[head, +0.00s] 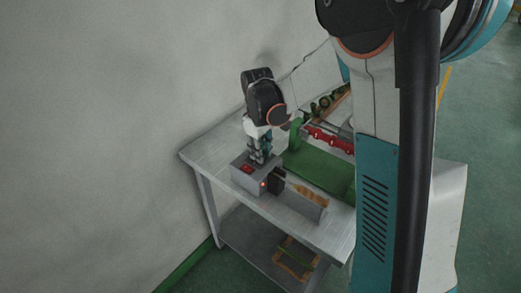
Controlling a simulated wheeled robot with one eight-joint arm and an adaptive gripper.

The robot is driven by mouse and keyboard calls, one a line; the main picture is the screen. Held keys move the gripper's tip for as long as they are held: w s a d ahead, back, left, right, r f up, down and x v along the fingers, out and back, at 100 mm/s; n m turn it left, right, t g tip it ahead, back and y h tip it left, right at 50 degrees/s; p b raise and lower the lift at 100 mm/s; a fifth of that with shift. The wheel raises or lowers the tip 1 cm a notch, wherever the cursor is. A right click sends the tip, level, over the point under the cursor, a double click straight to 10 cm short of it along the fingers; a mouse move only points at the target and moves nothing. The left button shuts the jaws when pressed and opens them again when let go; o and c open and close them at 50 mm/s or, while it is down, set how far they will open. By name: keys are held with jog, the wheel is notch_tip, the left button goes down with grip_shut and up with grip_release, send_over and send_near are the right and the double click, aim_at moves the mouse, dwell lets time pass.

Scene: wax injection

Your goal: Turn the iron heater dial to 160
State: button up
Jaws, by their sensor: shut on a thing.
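The iron heater (246,178) is a small grey box on the left part of the table, with a red switch (246,169) on top and a small lit orange lamp on its front. My gripper (257,160) points down onto the top of the heater and is shut there. The dial is hidden behind the fingers, so its setting cannot be read. An iron with a wooden handle (313,195) lies to the right of the heater, its dark end by a black block (276,180) at the heater's side.
A green machine base (322,172) with red parts (328,139) stands close behind and to the right. The grey table (205,152) is clear at its left end, next to the wall. A lower shelf (250,233) holds a wooden frame (297,257). My arm hides the table's right side.

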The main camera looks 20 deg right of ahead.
jog(key=m, duration=0.6)
jog(key=shift+m, duration=0.3)
jog(key=m, duration=0.6)
jog(key=shift+g, duration=0.3)
jog(key=o, duration=1.1)
jog(key=shift+w+r, duration=0.1)
jog(key=r, duration=1.1)
jog(key=shift+w+a+r, duration=0.15)
jog(key=shift+a+r, duration=0.15)
jog(key=shift+r, duration=0.1)
